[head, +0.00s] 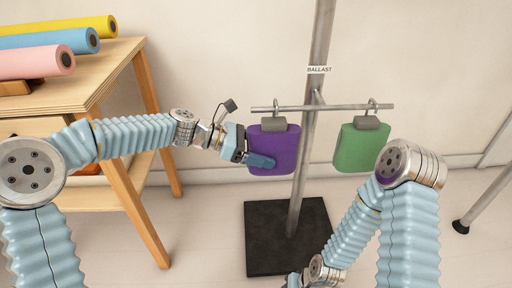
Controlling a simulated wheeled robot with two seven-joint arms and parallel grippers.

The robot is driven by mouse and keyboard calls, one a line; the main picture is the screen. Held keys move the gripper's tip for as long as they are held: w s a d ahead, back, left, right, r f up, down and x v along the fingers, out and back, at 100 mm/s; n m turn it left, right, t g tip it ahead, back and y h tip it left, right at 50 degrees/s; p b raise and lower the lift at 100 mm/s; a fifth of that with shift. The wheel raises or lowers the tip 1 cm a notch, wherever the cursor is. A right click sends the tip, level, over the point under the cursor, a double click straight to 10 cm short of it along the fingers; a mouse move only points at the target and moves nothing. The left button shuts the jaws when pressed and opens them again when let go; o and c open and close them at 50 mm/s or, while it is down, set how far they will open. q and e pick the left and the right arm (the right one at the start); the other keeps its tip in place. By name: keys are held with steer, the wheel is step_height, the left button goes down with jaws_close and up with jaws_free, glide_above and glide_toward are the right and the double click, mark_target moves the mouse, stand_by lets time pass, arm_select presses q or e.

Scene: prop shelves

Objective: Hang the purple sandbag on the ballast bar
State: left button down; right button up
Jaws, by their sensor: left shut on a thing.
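The purple sandbag (286,153) has a grey top block and a metal hook. It is upright at the left part of the ballast bar (330,107), a thin grey crossbar on a post labelled BALLAST. Its hook shows at the bar's height and looks to be over it; whether it rests on the bar I cannot tell. My left gripper (260,160) is shut on the sandbag's left side, one blue finger across its front. My right arm runs down to the bottom edge, where its gripper is out of the picture.
A green sandbag (360,148) hangs on the bar's right part. The post (306,150) stands on a black base plate (264,222). A wooden table (85,85) with coloured rolls (40,62) is at the left. Open floor lies between table and base.

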arm_select(q)
steer(key=shift+f, duration=0.1)
stand_by(0.3)
jaws_free()
steer(key=shift+a+f, duration=0.1)
steer(key=shift+f, duration=0.15)
steer(key=p+v, duration=0.1)
steer(key=v, duration=1.1)
steer(key=s+a+f+m+y+p, duration=0.1)
steer(key=s+f+m+y, duration=0.2)
steer(key=f, duration=1)
steer(key=s+a+f+m+y+p, duration=0.1)
steer(key=s+f+m+y+p, duration=0.2)
steer(key=f, duration=0.9)
steer(key=s+a+f+m+y, duration=0.3)
steer(key=s+f+m, duration=0.7)
steer(key=s, duration=0.6)
step_height(320, 180, down, 2)
steer(key=shift+s+a+f+t, duration=0.2)
steer(key=shift+s+a+t, duration=0.15)
steer(key=shift+t, duration=0.05)
